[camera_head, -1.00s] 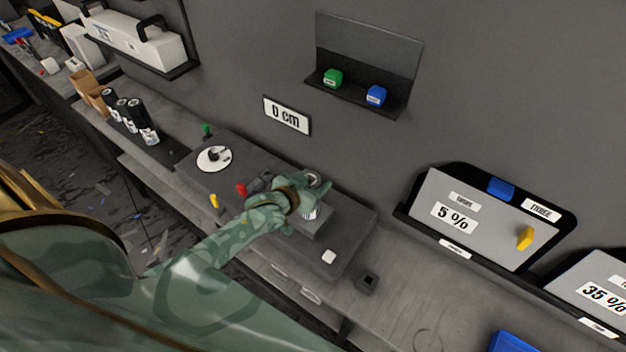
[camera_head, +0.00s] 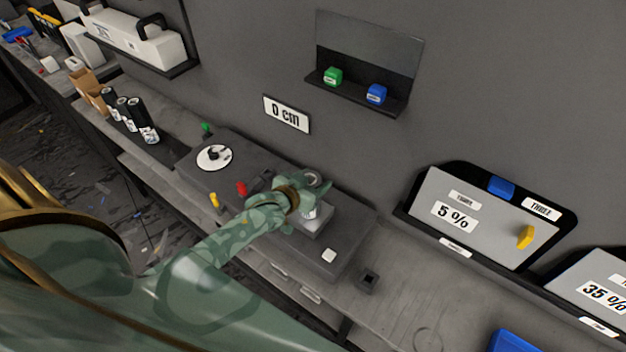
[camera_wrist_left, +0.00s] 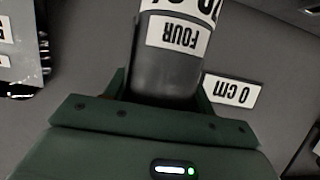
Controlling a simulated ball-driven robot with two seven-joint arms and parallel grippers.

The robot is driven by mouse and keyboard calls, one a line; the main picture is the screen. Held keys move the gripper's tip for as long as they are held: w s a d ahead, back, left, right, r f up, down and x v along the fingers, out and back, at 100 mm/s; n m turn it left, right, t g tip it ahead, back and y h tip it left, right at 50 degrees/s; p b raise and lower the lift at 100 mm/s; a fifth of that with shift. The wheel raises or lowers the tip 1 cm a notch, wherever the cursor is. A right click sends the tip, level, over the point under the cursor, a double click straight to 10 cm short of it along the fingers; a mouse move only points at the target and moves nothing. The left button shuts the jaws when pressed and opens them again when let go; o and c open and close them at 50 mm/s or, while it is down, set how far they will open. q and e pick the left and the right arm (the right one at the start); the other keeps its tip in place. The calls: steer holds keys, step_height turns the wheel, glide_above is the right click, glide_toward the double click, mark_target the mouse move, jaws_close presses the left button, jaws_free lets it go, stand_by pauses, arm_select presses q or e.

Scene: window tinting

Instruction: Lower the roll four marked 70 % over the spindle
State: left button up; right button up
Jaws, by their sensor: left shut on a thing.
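Roll four, a dark grey cylinder with white labels, is in my left gripper (camera_head: 312,192). In the left wrist view the roll (camera_wrist_left: 168,70) sits between the green fingers. Its label FOUR appears upside down, and the percent label is cut off by the top edge. In the head view the roll is upright, with its round top (camera_head: 313,179) showing and fingers covering much of its side. It is over the light grey block (camera_head: 318,230) on the dark machine (camera_head: 345,232). I cannot make out the spindle or whether the roll touches the block. My right gripper is out of view.
The machine carries a white disc (camera_head: 207,164), a red lever (camera_head: 241,188) and a yellow lever (camera_head: 214,200). A 0 cm sign (camera_head: 287,114) hangs on the wall behind. Several dark rolls (camera_head: 147,134) stand at left. The bench right of the machine has free room.

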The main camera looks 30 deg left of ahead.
arm_select(q)
steer(key=o, duration=1.6)
steer(key=shift+s, duration=0.1)
steer(key=shift+s, duration=0.3)
steer(key=v, duration=1.5)
steer(key=shift+s+a+r+p, duration=0.1)
steer(key=shift+s+r+p, duration=0.1)
steer(key=shift+r+p, duration=0.15)
